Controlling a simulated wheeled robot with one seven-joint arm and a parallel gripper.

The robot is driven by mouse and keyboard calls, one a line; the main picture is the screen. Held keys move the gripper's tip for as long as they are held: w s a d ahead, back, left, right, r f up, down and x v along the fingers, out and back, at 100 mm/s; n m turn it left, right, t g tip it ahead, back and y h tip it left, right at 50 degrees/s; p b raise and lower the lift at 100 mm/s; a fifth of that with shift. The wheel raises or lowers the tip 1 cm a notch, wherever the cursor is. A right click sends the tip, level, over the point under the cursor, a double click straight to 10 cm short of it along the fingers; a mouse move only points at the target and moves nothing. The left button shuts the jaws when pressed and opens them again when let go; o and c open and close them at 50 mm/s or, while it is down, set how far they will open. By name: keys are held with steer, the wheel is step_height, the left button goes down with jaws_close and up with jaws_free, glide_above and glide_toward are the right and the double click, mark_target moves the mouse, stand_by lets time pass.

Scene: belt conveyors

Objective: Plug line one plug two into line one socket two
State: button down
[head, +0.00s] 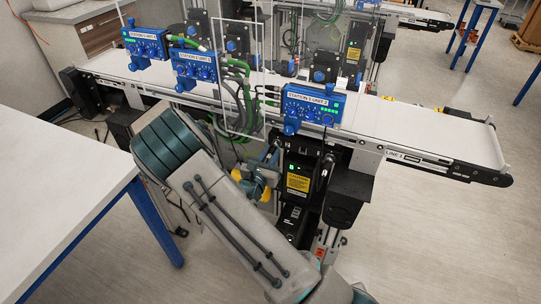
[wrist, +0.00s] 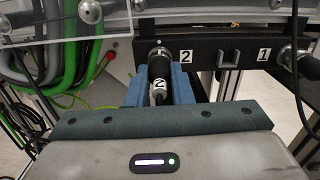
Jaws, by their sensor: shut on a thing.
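In the wrist view, my gripper (wrist: 160,88) has its blue fingers shut on a black cylindrical plug marked 2 (wrist: 159,68), one finger on each side. The plug's far end meets the front of a black socket bar (wrist: 222,52), just left of a white label 2 (wrist: 186,56), which marks socket two. The plug hides that socket's opening, so I cannot tell how deep the plug sits. In the head view, my arm reaches toward the LINE 1 conveyor (head: 440,139), and the fingers are not clearly visible.
Another black plug (wrist: 290,57) is at the bar beside label 1, with its cable hanging right. Green and grey hoses (wrist: 50,62) crowd the left. A blue STATION 1 UNIT 2 box (head: 313,105) is mounted on the conveyor. A white table (head: 60,180) stands left of my arm.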

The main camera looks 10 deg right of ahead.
steer(key=c, duration=1.2)
jaws_free()
steer(key=b+v, duration=0.2)
steer(key=v, duration=1.2)
steer(key=s+d+r+m+g+h, duration=0.1)
steer(key=s+d+r+m+g, duration=0.2)
steer(key=s+d+m+g, duration=0.4)
steer(key=s+d+r+m+g, duration=0.35)
steer(key=d+m+g, duration=0.3)
steer(key=m, duration=0.35)
steer(key=s+a+r+m+t+y, duration=0.1)
steer(key=s+a+r+m+y, duration=0.5)
steer(key=m+y, duration=0.5)
steer(key=shift+s+r+m+t+y, duration=0.4)
steer(key=shift+s+r+m, duration=0.1)
steer(key=shift+r+m, duration=0.25)
